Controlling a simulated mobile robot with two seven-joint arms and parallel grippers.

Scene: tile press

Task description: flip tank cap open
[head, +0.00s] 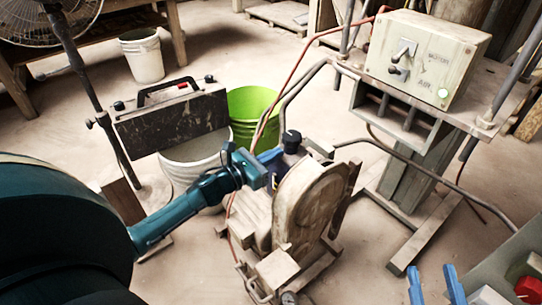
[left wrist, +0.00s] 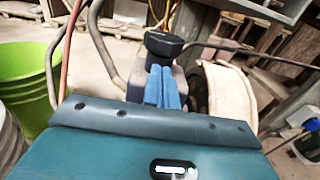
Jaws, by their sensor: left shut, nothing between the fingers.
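The black tank cap (head: 291,137) sits on top of the small dark tank on the machine in the middle of the head view. In the left wrist view the cap (left wrist: 163,43) shows just beyond my fingertips, and I cannot tell whether it is raised. My left gripper (head: 275,161) is shut and empty, close beside the tank; whether it touches the cap is unclear. Its blue fingers (left wrist: 162,80) hide part of the tank in the left wrist view. My right gripper (head: 436,272) is at the bottom right of the head view, fingers apart and empty, far from the cap.
The beige machine (head: 303,205) stands just right of the left gripper. A green bucket (head: 250,103) and a white bucket (head: 192,160) are behind the left arm. A control box (head: 423,58) on a stand is at the upper right, with hoses running down from it.

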